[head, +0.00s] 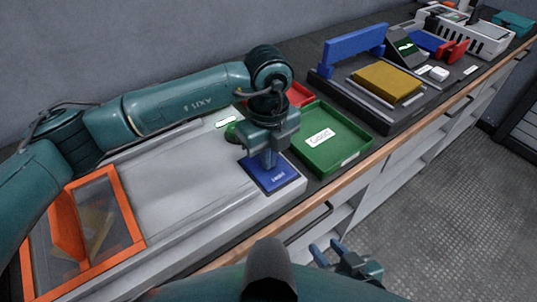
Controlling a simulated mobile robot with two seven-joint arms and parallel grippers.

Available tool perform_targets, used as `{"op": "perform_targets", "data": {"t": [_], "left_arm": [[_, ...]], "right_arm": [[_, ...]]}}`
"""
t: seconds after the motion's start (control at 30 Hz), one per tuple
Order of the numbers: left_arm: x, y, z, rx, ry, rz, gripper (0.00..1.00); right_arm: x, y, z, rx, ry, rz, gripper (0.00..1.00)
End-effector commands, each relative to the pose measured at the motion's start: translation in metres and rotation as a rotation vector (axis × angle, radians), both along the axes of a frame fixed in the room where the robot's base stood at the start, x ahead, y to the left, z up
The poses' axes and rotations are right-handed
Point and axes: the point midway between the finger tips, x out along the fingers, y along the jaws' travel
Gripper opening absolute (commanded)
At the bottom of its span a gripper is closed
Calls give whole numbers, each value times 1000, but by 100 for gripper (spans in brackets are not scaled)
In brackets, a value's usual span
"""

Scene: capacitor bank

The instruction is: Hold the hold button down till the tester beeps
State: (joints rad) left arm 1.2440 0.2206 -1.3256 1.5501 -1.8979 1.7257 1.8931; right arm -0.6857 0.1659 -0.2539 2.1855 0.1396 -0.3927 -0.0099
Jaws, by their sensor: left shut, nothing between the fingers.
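A blue square plate (283,183) with a small white label lies at the right end of the long grey station (190,178). The label is too small to read surely, so I cannot tell if this is the hold button. My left gripper (268,165) is shut and empty, pointing straight down over the plate. Its fingertips are at or just above the surface; contact is not clear. A green round knob (231,132) sits behind, partly hidden by my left arm. My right gripper (330,254) is open and empty, low in front of the bench.
A green tray (345,155) stands right of the plate, a red tray (299,94) behind it. Further right are a blue-handled fixture with a yellow block (386,83) and a dark device with a lit screen (405,47). An orange-framed window (127,218) is at left.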

Motion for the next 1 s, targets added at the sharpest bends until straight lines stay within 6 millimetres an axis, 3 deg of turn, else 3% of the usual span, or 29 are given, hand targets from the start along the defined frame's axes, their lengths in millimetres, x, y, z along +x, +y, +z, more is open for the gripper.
{"op": "perform_targets", "data": {"t": [0.27,1.0], "left_arm": [[-2,0,1,4,8,-2,0],[0,0,78,1,1,-2,0]], "right_arm": [[-1,0,1,-1,5,0,36],[0,0,48,-1,2,1,36]]}}
